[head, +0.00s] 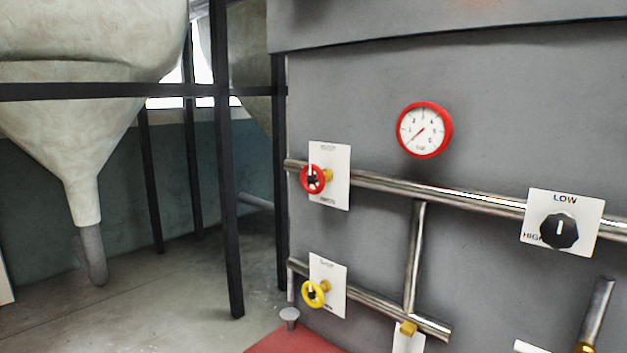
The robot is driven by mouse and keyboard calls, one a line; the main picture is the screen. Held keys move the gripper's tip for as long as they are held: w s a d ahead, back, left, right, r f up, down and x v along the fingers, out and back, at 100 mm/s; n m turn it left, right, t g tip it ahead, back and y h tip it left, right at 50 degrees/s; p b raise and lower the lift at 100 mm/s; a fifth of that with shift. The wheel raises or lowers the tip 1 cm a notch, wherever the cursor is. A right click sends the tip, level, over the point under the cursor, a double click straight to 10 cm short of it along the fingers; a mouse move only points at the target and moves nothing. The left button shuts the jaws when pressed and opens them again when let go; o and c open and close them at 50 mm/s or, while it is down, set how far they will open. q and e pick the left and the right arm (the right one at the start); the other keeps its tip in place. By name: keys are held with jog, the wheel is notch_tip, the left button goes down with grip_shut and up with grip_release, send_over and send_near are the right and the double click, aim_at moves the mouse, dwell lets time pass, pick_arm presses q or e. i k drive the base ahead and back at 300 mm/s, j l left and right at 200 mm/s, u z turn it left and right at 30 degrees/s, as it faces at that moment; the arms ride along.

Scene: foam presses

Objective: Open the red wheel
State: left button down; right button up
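The red wheel (313,179) is a small round valve handle with a dark hub. It stands out from a white label plate (338,177) on the grey machine wall, at the upper pipe. A brass-coloured fitting shows behind it. The print on the plate is too small to read. Neither of my grippers shows in the head view.
A yellow wheel (315,294) sits below, on the lower pipe (385,314). A red-rimmed gauge (423,130) and a black LOW/HIGH knob (559,231) are to the right. Black frame posts (228,200) and a pale hopper (80,120) stand at left. Some floor (170,300) is clear.

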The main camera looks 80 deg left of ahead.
aim_at(312, 179)
jog(key=u, duration=2.6)
jog(key=i+j, duration=0.1)
jog(key=j, duration=0.2)
jog(key=i+j+u, duration=0.15)
jog(key=j, duration=0.15)
jog(key=k, duration=0.05)
